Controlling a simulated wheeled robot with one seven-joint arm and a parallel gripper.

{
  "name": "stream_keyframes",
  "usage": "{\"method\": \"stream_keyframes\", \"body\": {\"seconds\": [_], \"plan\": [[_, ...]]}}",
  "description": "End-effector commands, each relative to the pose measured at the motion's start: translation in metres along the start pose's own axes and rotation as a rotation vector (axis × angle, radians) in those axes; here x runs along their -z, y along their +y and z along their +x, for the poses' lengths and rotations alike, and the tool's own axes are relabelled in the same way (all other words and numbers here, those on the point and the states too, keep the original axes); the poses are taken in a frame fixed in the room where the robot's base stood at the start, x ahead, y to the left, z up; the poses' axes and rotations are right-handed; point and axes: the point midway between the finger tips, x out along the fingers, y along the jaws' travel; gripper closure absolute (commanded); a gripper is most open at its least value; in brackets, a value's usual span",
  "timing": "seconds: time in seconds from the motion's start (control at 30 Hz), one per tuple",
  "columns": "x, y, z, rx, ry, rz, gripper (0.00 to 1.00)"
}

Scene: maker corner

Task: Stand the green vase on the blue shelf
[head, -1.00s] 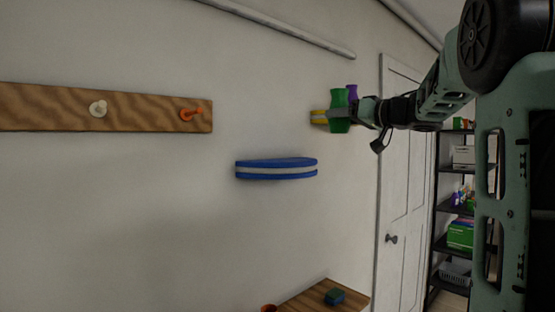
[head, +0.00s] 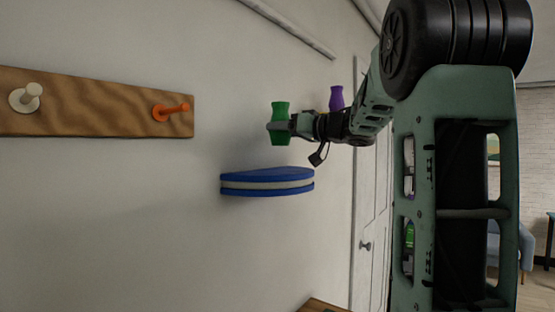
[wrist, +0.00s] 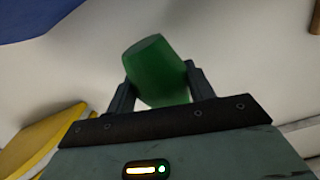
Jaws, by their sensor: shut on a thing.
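The green vase (head: 280,109) is upright in my gripper (head: 280,126), which is shut around its middle. In the head view it appears above the blue shelf (head: 268,186), with a gap between them. The blue shelf is a rounded wall shelf with a pale band, and no object shows on it. In the wrist view the green vase (wrist: 157,70) sits between the two fingers of my gripper (wrist: 158,88). The blue shelf also shows at the upper left of the wrist view (wrist: 40,15).
A purple vase (head: 336,98) stands behind my arm. A yellow shelf (wrist: 45,140) shows at the lower left of the wrist view. A wooden rail with a white peg (head: 26,97) and an orange peg (head: 170,111) is on the wall at left. A wooden tabletop (head: 322,306) lies below.

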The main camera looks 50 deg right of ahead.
Motion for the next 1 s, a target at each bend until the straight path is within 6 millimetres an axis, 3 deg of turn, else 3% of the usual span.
{"method": "stream_keyframes", "body": {"seconds": [0.5, 0.9, 0.93, 1.0], "plan": [[-0.06, 0.013, 0.0, 0.0, 0.0, 0.003, 0.7], [-0.067, 0.014, 0.0, 0.001, 0.0, -0.001, 0.7], [-0.066, 0.014, 0.0, 0.001, 0.0, -0.001, 0.39], [-0.065, 0.014, 0.0, 0.001, 0.0, -0.001, 0.25]]}}
